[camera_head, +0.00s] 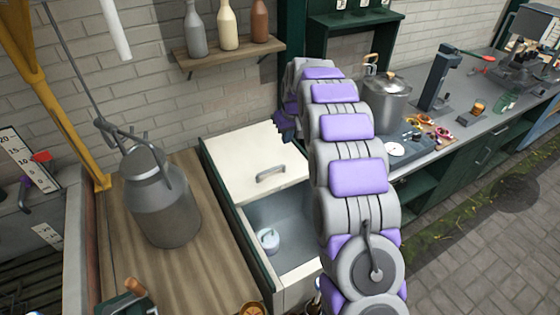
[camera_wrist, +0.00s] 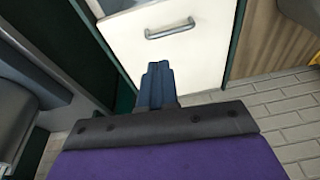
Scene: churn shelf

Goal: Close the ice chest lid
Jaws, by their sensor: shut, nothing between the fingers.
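The ice chest (camera_head: 225,213) is a dark green and pale box beside the wooden counter. Its cream lid (camera_head: 240,155) covers the far part, and the near part is open. A metal bar handle (camera_head: 270,172) sits near the lid's front edge. A small white lidded pot (camera_head: 268,240) is inside the open part. My gripper (camera_head: 284,125) is at the lid's far right, partly hidden by my arm. In the wrist view my gripper (camera_wrist: 157,68) is shut and empty, with the lid (camera_wrist: 185,60) and handle (camera_wrist: 170,28) beyond its tips. I cannot tell whether it touches the lid.
A metal churn (camera_head: 160,200) stands on the wooden counter (camera_head: 120,240) at left. A bottle shelf (camera_head: 230,52) is on the brick wall above the chest. A steel pot (camera_head: 383,98) and small items crowd the right-hand worktop. The paved floor (camera_head: 480,240) is clear at lower right.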

